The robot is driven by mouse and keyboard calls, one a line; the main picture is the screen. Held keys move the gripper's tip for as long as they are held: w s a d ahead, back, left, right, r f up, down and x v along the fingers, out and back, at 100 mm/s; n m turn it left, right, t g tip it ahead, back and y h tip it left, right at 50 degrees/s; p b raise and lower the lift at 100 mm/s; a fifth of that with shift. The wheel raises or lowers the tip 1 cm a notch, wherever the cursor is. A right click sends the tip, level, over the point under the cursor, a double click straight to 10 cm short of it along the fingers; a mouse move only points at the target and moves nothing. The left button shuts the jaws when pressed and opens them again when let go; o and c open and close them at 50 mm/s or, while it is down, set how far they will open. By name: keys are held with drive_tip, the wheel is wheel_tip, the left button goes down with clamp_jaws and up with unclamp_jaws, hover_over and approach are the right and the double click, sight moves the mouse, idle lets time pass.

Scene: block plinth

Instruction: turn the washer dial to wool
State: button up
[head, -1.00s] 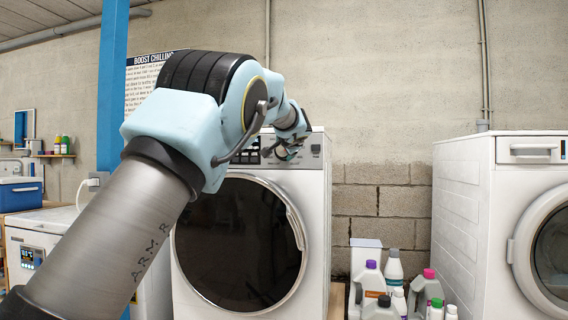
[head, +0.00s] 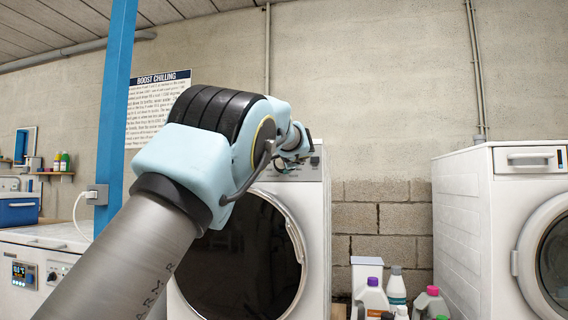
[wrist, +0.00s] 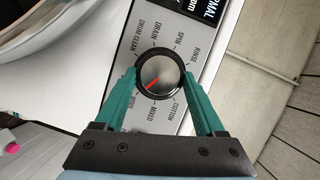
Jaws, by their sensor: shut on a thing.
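The washer dial (wrist: 165,66) is a round silver knob with a black rim and a red pointer line. In the wrist view my gripper (wrist: 161,75) has its two green fingers closed on opposite sides of it. The red pointer aims down and left, toward a label partly hidden by the left finger that looks like wool (wrist: 130,103). Mixed, cotton, rinse, spin, drain and drum clean are readable around the dial. In the head view the washer (head: 310,230) stands ahead, and my arm hides the dial and much of the panel.
A second white machine (head: 460,220) stands to the right. Bottles (head: 373,296) sit on the floor between the machines. A blue post (head: 117,100) and a counter with a blue cooler (head: 18,208) are at left.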

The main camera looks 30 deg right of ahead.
drive_tip(key=o, duration=1.3)
drive_tip(key=shift+o, duration=0.2)
drive_tip(key=b+v, duration=0.4)
drive_tip(key=v, duration=0.6)
drive_tip(key=shift+s, duration=0.35)
drive_tip(key=shift+a, duration=0.1)
